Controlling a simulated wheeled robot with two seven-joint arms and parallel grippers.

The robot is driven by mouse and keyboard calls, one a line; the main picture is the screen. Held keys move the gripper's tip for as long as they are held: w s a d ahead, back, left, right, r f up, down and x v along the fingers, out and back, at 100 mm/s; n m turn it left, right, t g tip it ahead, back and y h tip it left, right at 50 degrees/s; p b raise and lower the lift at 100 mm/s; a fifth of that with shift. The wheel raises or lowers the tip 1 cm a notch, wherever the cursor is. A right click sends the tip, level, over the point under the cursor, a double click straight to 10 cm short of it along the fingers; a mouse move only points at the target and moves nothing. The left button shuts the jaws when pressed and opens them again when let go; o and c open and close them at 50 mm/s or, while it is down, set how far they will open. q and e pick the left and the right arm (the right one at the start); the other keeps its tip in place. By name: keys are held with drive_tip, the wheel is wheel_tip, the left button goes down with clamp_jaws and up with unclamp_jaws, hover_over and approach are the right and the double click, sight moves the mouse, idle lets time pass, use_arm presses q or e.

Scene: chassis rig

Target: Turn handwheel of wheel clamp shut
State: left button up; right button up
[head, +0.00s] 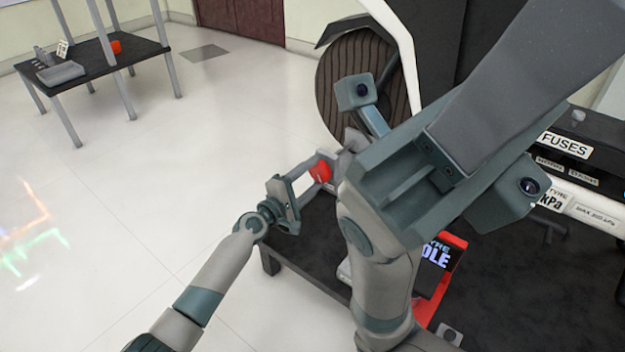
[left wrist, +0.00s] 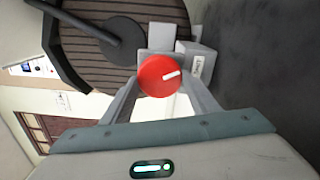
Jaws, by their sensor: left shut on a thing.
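The red handwheel (head: 321,172) is on the grey wheel clamp, beside the brown ribbed tyre (head: 352,68). In the left wrist view the handwheel (left wrist: 161,76) is a red disc facing me, with a white mark pointing right and slightly up. My left gripper (head: 314,174) is shut on the handwheel, one finger on each side of it. In the left wrist view the grey clamp (left wrist: 196,60) shows behind the handwheel, with a small label on its block. My own body hides part of the clamp in the head view.
A dark bench (head: 300,235) stands below the clamp, with a red item (head: 440,262) on it. A panel labelled FUSES (head: 565,147) stands at the right. A separate table (head: 85,68) stands at the far left. The pale floor between is open.

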use_arm(q)
drive_tip(key=m+b, duration=0.1)
drive_tip(key=m, duration=0.2)
drive_tip(key=shift+d+f+m, duration=0.1)
drive_tip(key=shift+m, duration=0.3)
drive_tip(key=shift+s+m+b, duration=0.1)
drive_tip(key=shift+m+b, duration=0.25)
drive_tip(key=shift+m, duration=0.65)
drive_tip(key=o, duration=1)
drive_tip(key=shift+o, duration=0.2)
